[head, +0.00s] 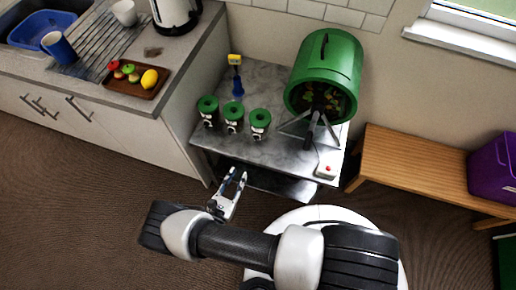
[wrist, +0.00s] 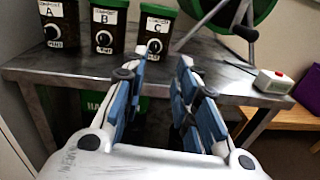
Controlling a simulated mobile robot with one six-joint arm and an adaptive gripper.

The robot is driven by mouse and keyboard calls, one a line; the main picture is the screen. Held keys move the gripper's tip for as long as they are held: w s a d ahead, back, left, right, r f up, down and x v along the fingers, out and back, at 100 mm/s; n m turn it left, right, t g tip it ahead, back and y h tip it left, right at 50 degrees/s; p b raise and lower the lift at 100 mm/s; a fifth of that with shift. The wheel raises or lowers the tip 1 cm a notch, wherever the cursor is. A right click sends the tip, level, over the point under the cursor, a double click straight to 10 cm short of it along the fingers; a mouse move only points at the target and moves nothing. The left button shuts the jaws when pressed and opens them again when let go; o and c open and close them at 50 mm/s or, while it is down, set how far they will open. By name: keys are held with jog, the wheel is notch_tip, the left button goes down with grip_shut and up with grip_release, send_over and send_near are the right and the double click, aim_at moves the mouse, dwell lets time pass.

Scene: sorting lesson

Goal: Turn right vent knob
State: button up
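Three dark containers with green lids stand in a row on the grey table (head: 285,152). In the wrist view they are labelled A (wrist: 62,12), B (wrist: 107,17) and C (wrist: 158,26), each with a round vent knob on its front. The right vent knob (wrist: 154,46), on container C, is visible just above my left fingertip. Container C also shows in the head view (head: 259,125). My gripper (head: 238,174) is open and empty, in front of the table's front edge and apart from the knob. It also fills the lower wrist view (wrist: 163,66).
A green drum (head: 330,65) on a metal stand occupies the table's right side. A white box with a red button (head: 326,169) sits at the front right corner. A counter (head: 185,75) stands left, a wooden bench (head: 410,165) right. A green bin (wrist: 95,103) is under the table.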

aim_at(255, 140)
jog(key=shift+n+t+y, duration=0.4)
jog(key=shift+n+y, duration=0.3)
jog(key=shift+n, duration=0.1)
jog(key=x, duration=0.5)
jog(key=f+b+x, duration=0.1)
jog(key=x, duration=0.4)
jog(key=d+f+b+x, duration=0.1)
jog(key=x, duration=0.5)
jog(key=shift+d, duration=0.1)
jog(key=shift+c, duration=0.4)
grip_shut()
